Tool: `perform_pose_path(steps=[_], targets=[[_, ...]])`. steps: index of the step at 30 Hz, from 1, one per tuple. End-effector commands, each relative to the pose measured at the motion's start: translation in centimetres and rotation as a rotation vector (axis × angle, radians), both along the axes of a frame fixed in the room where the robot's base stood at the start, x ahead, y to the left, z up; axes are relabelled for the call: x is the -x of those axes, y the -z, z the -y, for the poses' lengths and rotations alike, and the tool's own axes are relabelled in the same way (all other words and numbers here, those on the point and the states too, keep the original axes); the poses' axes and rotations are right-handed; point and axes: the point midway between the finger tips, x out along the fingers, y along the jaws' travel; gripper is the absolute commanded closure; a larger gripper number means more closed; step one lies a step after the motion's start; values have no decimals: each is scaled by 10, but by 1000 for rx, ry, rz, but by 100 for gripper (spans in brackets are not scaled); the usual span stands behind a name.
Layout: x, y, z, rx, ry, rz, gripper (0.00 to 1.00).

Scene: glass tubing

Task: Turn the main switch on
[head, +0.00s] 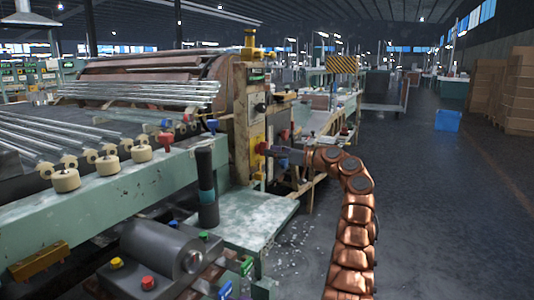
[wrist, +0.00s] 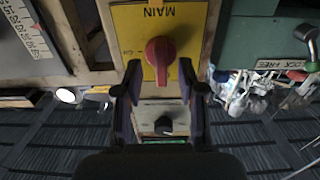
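The main switch is a red rotary knob (wrist: 160,55) on a yellow plate (wrist: 122,22) marked "MAIN", which appears upside down in the wrist view. Its narrow handle lies upright in that picture. Small lettering left of the knob is too small to read. In the head view the red knob (head: 262,148) sits on the upright machine panel (head: 241,110). My gripper (wrist: 160,70) is open, with one finger on each side of the knob's handle. A gap shows on both sides, so the fingers do not grip it. In the head view my gripper (head: 280,152) reaches the panel from the right.
A black knob (wrist: 165,125) on a pale plate lies below the yellow plate in the wrist view. A green box with a lever (wrist: 298,65) is at the right. A green machine bed (head: 110,180) with glass tubes fills the head view's left.

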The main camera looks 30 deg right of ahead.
Motion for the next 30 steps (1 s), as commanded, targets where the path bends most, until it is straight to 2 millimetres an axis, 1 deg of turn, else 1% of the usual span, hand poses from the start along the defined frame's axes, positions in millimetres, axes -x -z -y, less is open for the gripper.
perform_pose_path(steps=[3, 9, 20, 30], targets=[[-9, -2, -7, -2, -4, 3, 60], [-18, -1, -13, -1, -2, 2, 60], [-21, -1, -14, 0, -3, 1, 60], [-21, -1, -14, -1, -3, 1, 95]])
